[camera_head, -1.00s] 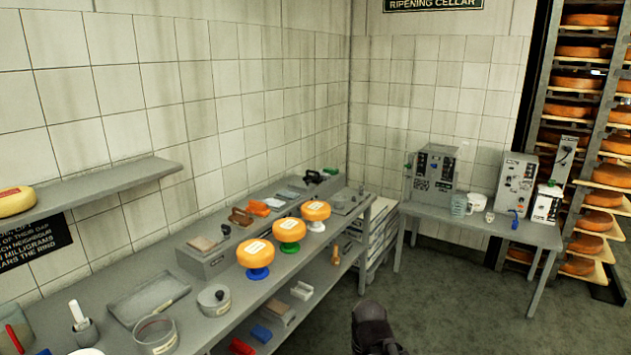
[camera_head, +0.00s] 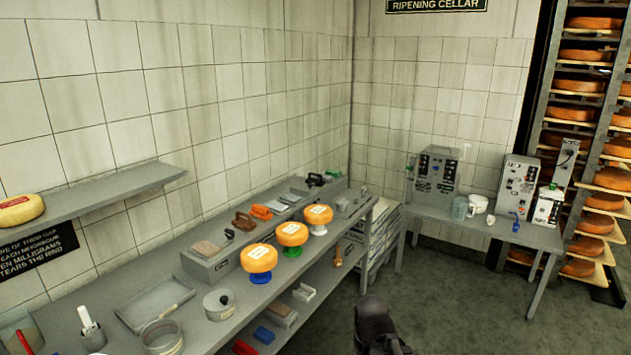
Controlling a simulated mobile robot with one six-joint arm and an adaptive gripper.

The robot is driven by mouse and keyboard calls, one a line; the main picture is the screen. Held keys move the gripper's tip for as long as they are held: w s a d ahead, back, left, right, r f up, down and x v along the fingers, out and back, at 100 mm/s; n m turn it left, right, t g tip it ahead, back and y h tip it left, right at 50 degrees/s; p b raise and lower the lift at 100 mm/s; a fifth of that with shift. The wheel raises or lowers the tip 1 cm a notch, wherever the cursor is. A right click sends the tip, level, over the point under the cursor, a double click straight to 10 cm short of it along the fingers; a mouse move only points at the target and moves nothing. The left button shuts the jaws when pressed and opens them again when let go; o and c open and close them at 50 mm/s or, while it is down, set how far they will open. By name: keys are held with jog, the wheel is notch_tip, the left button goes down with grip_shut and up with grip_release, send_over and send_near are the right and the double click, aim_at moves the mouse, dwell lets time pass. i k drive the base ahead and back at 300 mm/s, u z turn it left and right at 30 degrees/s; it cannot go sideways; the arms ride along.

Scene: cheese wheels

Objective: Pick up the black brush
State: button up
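A small black object (camera_head: 316,179) lies at the far end of the long grey bench (camera_head: 190,339). It may be the black brush, but it is too small to tell. A smaller dark item (camera_head: 229,234) sits on the raised grey ledge, left of a brown brush-like block (camera_head: 243,221). A dark rounded part of my arm shows at the bottom centre, in front of the floor. My gripper's fingers are not visible, and nothing is seen held.
Three orange cheese wheels on coloured stands (camera_head: 259,258) line the bench's front edge. An empty tray (camera_head: 155,303), a round sieve (camera_head: 161,338) and a lidded pot (camera_head: 219,304) stand nearer. A side table (camera_head: 470,224) holds machines. The floor between (camera_head: 450,300) is clear.

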aim_at(321, 183)
jog(key=k, duration=1.35)
jog(key=z, duration=0.4)
jog(key=i, duration=1.35)
jog(key=z, duration=0.35)
jog(key=i, duration=2.4)
jog(key=u, duration=0.3)
